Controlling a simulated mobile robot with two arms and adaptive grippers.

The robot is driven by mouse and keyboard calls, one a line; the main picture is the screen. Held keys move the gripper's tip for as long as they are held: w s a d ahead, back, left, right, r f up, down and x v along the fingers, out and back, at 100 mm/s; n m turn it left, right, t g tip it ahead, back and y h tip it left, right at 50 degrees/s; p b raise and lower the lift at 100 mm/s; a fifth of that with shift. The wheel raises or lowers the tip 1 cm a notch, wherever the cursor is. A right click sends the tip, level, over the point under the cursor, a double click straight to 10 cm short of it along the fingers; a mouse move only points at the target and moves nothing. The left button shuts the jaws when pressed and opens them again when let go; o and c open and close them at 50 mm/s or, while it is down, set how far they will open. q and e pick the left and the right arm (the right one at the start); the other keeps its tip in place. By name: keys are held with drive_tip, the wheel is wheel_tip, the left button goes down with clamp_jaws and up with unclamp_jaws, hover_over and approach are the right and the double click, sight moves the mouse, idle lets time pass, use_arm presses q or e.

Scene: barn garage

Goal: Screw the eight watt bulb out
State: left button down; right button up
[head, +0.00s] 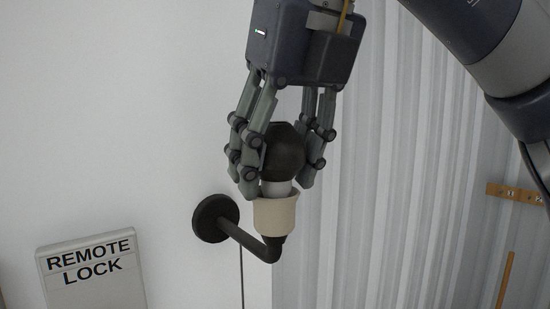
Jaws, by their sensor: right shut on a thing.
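A dark round bulb (284,153) with a pale base (276,188) stands upright in a cream socket (276,215). The socket sits on a dark bent arm (250,240) fixed to the wall by a round plate (215,218). My right gripper (278,170) comes down from above and is shut on the bulb, with its fingers on both sides of it. The fingertips are just above the socket rim. Any wattage marking on the bulb cannot be read. My left gripper is not in view.
A panel marked "REMOTE LOCK" (92,270) is on the white wall (110,110) at lower left. Ribbed grey wall sheeting (400,200) lies behind and right of the lamp. A small wooden strip (514,193) is at the right edge. The space left of the bulb looks clear.

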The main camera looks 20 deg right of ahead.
drive_tip(key=shift+a+n, duration=0.1)
drive_tip(key=shift+n, duration=0.2)
drive_tip(key=shift+n+g+y, duration=0.3)
drive_tip(key=shift+n+y, duration=0.1)
drive_tip(key=shift+n, duration=0.6)
drive_tip(key=n+y, duration=0.1)
drive_tip(key=n, duration=0.2)
drive_tip(key=shift+n+g, duration=0.3)
drive_tip(key=shift+n, duration=0.1)
drive_tip(key=o, duration=0.9)
